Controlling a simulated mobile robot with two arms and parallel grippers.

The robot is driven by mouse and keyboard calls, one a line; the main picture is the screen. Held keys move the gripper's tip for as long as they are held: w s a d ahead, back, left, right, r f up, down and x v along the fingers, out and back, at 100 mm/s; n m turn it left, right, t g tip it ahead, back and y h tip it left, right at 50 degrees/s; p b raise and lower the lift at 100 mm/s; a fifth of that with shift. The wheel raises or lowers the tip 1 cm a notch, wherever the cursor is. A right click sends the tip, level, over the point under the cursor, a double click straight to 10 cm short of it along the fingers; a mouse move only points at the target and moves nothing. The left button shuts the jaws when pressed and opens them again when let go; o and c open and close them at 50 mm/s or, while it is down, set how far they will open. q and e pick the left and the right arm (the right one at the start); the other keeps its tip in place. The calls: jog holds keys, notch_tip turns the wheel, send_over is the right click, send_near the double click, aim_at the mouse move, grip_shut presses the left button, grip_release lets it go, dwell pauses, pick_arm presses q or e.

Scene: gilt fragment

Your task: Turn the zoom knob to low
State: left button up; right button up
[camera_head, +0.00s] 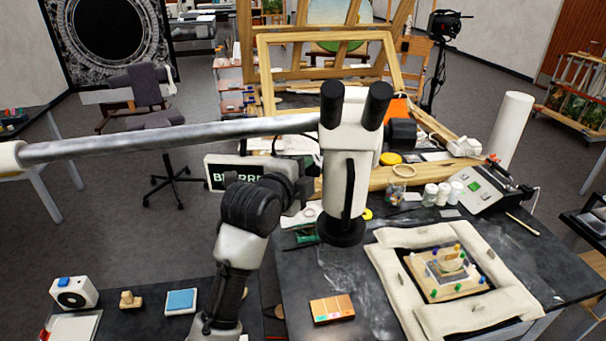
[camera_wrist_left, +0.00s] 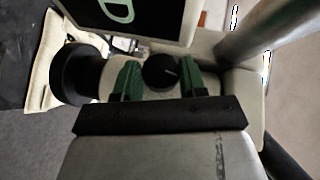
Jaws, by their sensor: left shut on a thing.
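The white stereo microscope (camera_head: 345,150) hangs from a long metal boom (camera_head: 190,138), its two black eyepieces at the top. In the left wrist view, a round black zoom knob (camera_wrist_left: 160,72) with a white pointer line sits on the microscope's pale body. My left gripper (camera_wrist_left: 160,82) is shut on the knob, one green fingertip on each side of it. In the head view my left arm rises to the microscope's left side, where the wrist (camera_head: 285,178) hides the knob and fingertips. I cannot read any zoom marking. My right gripper is out of view.
Below the microscope is a dark table (camera_head: 375,290) with a small orange box (camera_head: 332,309). A padded frame (camera_head: 405,290) holds a pinned fragment at right. White jars (camera_head: 430,194) stand behind. A sign panel (camera_head: 235,173) stands just behind my wrist.

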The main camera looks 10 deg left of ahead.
pick_arm(q)
jog(key=shift+w+r+n+g+y, duration=0.15)
jog(key=shift+n+g, duration=0.25)
jog(key=shift+g, duration=0.85)
jog(key=shift+w+r+n+g+y, duration=0.15)
jog(key=shift+r+n+g, duration=0.2)
jog(key=shift+g, duration=0.9)
jog(key=shift+s+f, duration=0.1)
jog(key=o, duration=0.9)
jog(key=shift+s, duration=0.1)
